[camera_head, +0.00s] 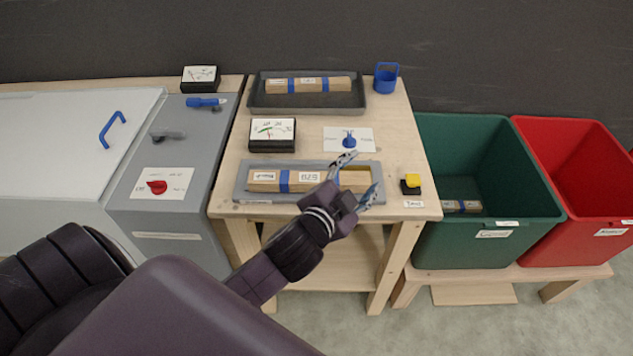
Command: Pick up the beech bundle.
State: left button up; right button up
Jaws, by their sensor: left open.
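A pale wooden bundle with blue bands and white labels (310,180) lies lengthwise in the light grey tray (243,168) at the front of the wooden table. A similar, slightly browner bundle (308,85) lies in the dark grey tray (258,103) at the back. I cannot read on either which wood it is. My left gripper (363,177) is open, its two fingers apart over the right end of the front bundle. I cannot tell whether they touch it. My wrist hides part of the tray's front edge. My right gripper is out of view.
A green bin (540,185) holding a banded bundle (462,206) and a red bin (585,150) stand right of the table. On the table are a yellow-topped button (411,182), a blue knob (349,141), a gauge (272,134) and a blue cup (386,78). A grey machine (165,210) stands left.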

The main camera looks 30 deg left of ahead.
pick_arm(q)
jog(key=w+d+r+m+t+h, duration=0.25)
jog(key=d+r+m+h, duration=0.2)
jog(key=r, duration=0.35)
jog(key=w+d+r+m+t+h, duration=0.2)
jog(key=d+r+m+t+h, duration=0.15)
jog(key=r+m, duration=0.35)
jog(key=s+d+r+m+g+h, duration=0.1)
jog(key=s+d+m+g+h, duration=0.2)
jog(key=d+m+g+h, duration=0.55)
jog(key=s+d+r+m+g+h, duration=0.1)
jog(key=s+d+m+g+h, duration=0.35)
jog(key=m, duration=0.65)
jog(key=m+g+y, duration=0.8)
jog(key=m+y, duration=0.1)
jog(key=y, duration=1.1)
send_over(309, 177)
jog(key=d, duration=0.1)
jog(key=f, duration=1.6)
jog(key=shift+d+f, duration=0.2)
jog(key=shift+f, duration=0.1)
jog(key=f+p, duration=0.1)
jog(key=f, duration=0.2)
jog(key=a+f+p, duration=0.1)
jog(key=f+p, duration=0.1)
jog(key=f, duration=0.2)
jog(key=shift+a, duration=0.2)
jog(key=shift+f, duration=0.3)
